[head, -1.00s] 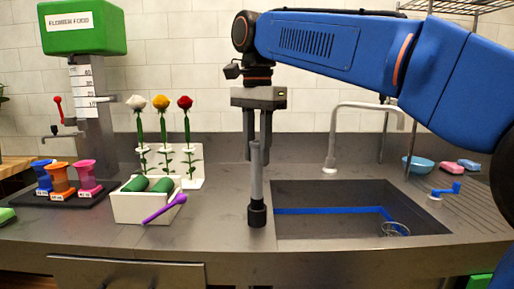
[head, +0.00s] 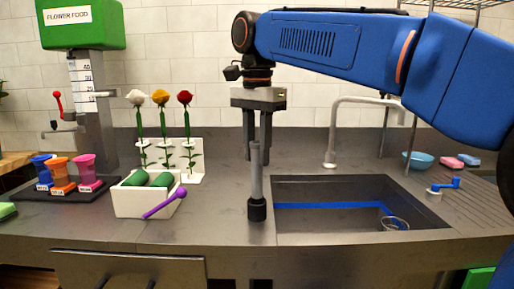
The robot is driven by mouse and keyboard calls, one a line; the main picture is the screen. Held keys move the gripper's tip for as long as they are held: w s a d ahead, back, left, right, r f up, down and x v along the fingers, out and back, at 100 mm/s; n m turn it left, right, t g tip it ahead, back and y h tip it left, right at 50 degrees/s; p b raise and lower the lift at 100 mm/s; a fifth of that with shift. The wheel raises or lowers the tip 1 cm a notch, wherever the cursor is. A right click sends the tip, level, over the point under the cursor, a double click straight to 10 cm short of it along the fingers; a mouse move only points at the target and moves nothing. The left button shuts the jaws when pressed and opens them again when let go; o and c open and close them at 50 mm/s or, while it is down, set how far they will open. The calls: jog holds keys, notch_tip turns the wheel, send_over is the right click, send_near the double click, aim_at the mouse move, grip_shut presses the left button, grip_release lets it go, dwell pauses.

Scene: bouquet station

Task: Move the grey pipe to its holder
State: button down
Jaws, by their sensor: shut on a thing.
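The grey pipe (head: 257,180) stands upright above the counter, just left of the sink. My gripper (head: 257,150) points straight down, with its two dark fingers closed around the upper part of the pipe. A wider black cuff (head: 257,209) surrounds the pipe's lower end and appears to rest on the counter. I cannot tell whether this cuff is the pipe's own foot or its holder. The pipe's lower tip is hidden inside it.
The sink (head: 345,222), with a blue bar and a round glass, lies close to the right. A white box (head: 140,204) with green rolls and a purple tool stands to the left. Three flowers (head: 161,125) stand behind it. The counter between box and cuff is clear.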

jog(key=shift+f, duration=0.1)
jog(key=c, duration=1.3)
grip_release()
jog(key=shift+r, duration=3.75)
